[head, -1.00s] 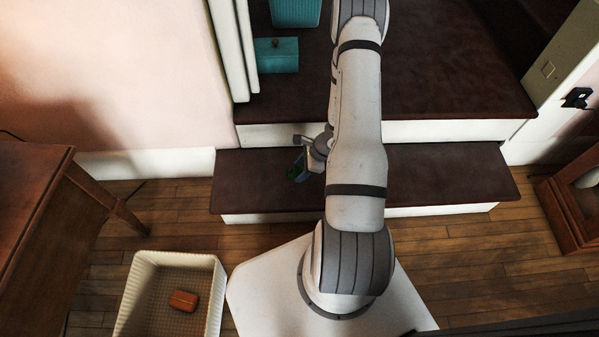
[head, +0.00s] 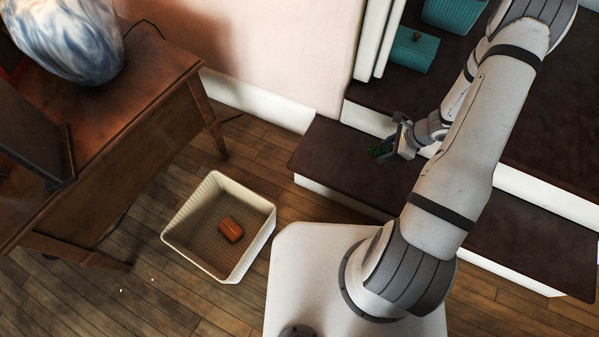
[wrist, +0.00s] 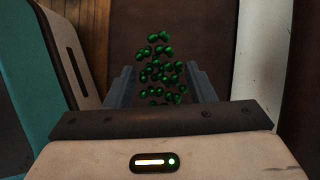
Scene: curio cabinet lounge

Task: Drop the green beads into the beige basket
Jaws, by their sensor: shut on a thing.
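The green beads (wrist: 163,70) show between the two fingers of my gripper (wrist: 161,85) in the wrist view. In the head view, my gripper (head: 388,147) is shut on the green beads (head: 378,151) and holds them over the dark lower step. The beige basket (head: 190,256) stands on the wooden floor to the lower left of my gripper, well apart from it. An orange-brown block (head: 231,230) lies inside the basket.
A wooden table (head: 150,95) with a blue and white vase (head: 70,38) stands at the left. Dark steps (head: 330,160) run behind my arm. A teal box (head: 413,50) sits on the upper step. Bare floor surrounds the basket.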

